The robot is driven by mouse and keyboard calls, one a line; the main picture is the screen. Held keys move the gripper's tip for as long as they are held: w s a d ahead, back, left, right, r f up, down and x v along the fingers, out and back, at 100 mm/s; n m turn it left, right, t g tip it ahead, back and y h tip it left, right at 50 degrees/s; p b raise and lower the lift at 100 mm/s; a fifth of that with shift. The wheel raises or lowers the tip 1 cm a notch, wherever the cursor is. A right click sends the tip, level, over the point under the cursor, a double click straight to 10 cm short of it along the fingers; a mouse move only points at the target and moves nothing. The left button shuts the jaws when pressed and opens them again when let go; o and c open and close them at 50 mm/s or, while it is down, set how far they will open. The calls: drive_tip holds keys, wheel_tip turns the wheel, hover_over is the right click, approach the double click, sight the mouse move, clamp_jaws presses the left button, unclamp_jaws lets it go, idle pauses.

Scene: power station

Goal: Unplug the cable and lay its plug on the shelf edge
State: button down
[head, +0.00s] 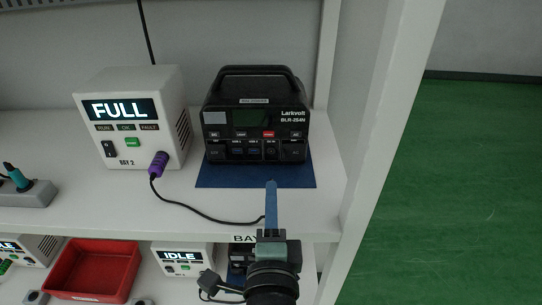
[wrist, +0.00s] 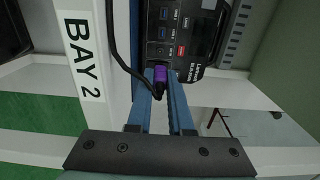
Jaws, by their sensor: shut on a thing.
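My gripper (head: 271,186) is shut on a purple plug (wrist: 160,76), which shows between the blue fingertips in the wrist view. The plug is hidden in the head view. Its black cable (head: 205,216) runs left to a purple connector (head: 157,165) on the front of the BAY 2 charger (head: 134,92), which reads FULL. The black Larkvolt power station (head: 255,117) stands on a blue mat (head: 225,179). My fingertips are in front of its lower front, with bare mat showing between in the head view. The shelf edge (head: 150,222) lies below and left of the fingers.
A white upright (head: 385,130) stands right of the power station. A grey strip with a teal connector (head: 25,190) lies at the shelf's left. The lower shelf holds a red bin (head: 92,266) and an IDLE charger (head: 180,258). The shelf front between strip and mat is mostly clear.

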drive_tip(key=shift+f+b, duration=1.2)
drive_tip(key=shift+f, duration=0.15)
